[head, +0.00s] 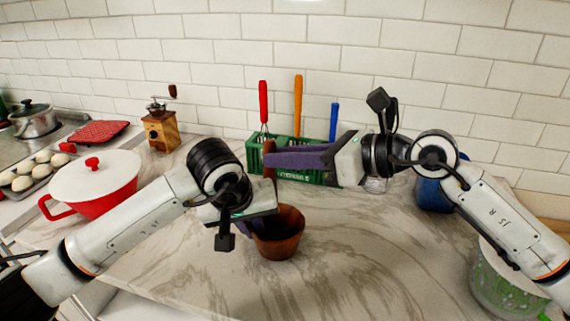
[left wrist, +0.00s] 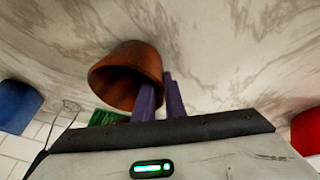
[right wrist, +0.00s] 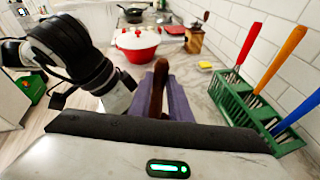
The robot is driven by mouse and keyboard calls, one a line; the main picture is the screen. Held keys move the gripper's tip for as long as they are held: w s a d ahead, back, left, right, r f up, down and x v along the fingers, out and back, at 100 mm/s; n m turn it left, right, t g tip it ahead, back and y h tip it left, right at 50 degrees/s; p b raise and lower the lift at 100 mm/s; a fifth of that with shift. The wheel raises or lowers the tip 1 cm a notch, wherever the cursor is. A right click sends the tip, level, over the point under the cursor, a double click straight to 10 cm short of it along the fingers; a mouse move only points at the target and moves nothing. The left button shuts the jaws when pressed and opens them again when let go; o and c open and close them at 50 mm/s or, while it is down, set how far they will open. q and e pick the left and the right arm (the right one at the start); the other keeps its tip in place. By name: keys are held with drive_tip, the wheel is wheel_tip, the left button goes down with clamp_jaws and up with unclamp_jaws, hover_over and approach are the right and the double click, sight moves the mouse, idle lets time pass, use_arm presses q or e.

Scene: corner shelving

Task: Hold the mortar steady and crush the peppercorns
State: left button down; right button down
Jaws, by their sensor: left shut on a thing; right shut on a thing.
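The mortar (head: 278,240) is a reddish-brown wooden bowl standing on the marble counter, below the middle of the head view. My left gripper (head: 254,228) is shut on its wall. In the left wrist view the purple fingers (left wrist: 160,100) straddle the rim of the mortar (left wrist: 120,68). The pestle (head: 269,150) is a brown wooden stick, roughly upright above the mortar. My right gripper (head: 268,158) is shut on it; the right wrist view shows the pestle (right wrist: 157,90) between the fingers. The left gripper hides the pestle's lower end. I see no peppercorns.
A green crate (head: 298,160) with several coloured-handled utensils stands behind the mortar. A red-and-white pot (head: 95,180) and a wooden grinder (head: 161,130) are at left. A blue item (head: 432,195) and a green-patterned container (head: 505,285) sit at right. The front counter is clear.

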use_arm(q)
drive_tip(key=shift+f, duration=0.1)
drive_tip(key=c, duration=1.7)
unclamp_jaws()
drive_tip(key=shift+c, duration=0.2)
drive_tip(key=shift+a, duration=0.1)
drive_tip(key=v, duration=1.2)
drive_tip(key=shift+s, duration=0.1)
